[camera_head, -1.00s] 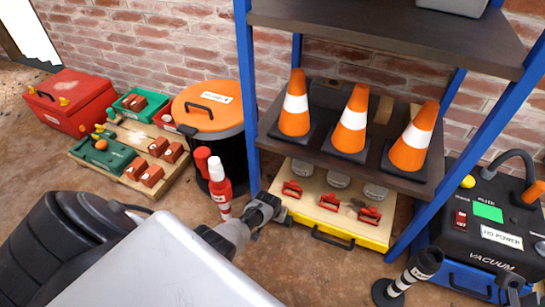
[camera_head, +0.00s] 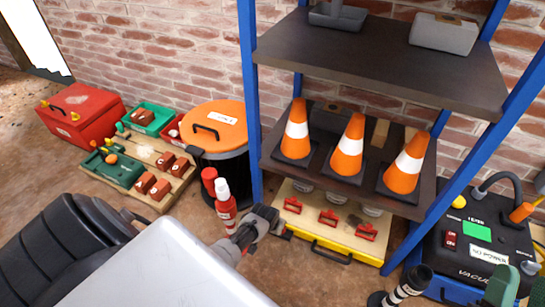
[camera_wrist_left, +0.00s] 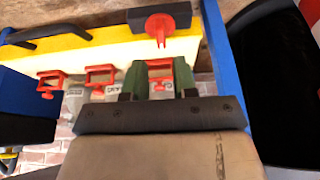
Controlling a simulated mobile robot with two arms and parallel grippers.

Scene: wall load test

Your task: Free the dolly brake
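The dolly (camera_head: 318,238) is a low pale board with a yellow front edge and a black handle, under the blue-posted shelf. It carries red clamps (camera_head: 328,218) and grey weights. In the left wrist view, a red lever on a dark plate (camera_wrist_left: 160,24), seemingly the brake, sits at the dolly's yellow edge (camera_wrist_left: 85,52). My left gripper (camera_head: 272,222) is by the dolly's front left corner.
Orange cones (camera_head: 348,148) stand on the lower shelf. A black bin with an orange lid (camera_head: 213,124) and a red bottle (camera_head: 225,205) stand left of the shelf. The vacuum (camera_head: 482,245) is at right, with a black-and-white post (camera_head: 405,288) before it.

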